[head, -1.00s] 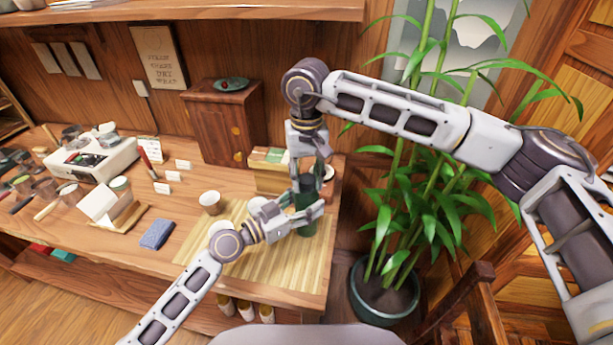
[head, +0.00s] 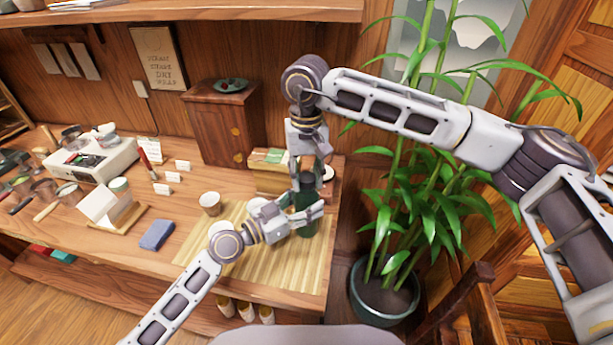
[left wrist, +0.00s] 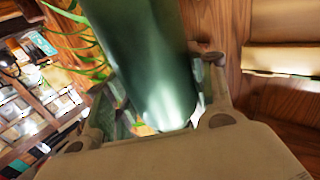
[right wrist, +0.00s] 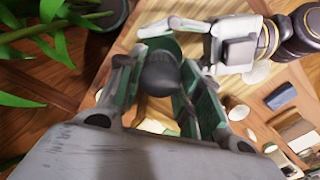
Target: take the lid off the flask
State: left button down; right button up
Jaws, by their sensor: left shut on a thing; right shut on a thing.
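The dark green flask (head: 307,229) stands upright near the right end of the counter, on the bamboo mat. My left gripper (head: 306,216) is shut on the flask's body from the left side. The green body fills the space between its fingers in the left wrist view (left wrist: 158,65). My right gripper (head: 306,182) comes down from above and is shut on the dark round lid (right wrist: 158,76) at the flask's top. I cannot tell whether the lid is still seated, as the fingers hide the joint.
A white cup (head: 210,203) and a blue cloth (head: 156,235) lie to the left. A box (head: 268,172) stands close behind the flask. A wooden cabinet (head: 224,125) is at the back. A potted bamboo (head: 384,292) stands right of the counter's edge.

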aim_at(306, 177)
jog(key=shift+r, duration=0.85)
dwell(0.3)
jog(key=shift+r, duration=1.95)
pick_arm(q)
jog(key=shift+c, duration=2.4)
grip_release()
jog(key=shift+a, duration=0.1)
jog(key=v, duration=1.1)
jog(key=shift+s+a, duration=0.25)
jog(key=shift+a, duration=0.05)
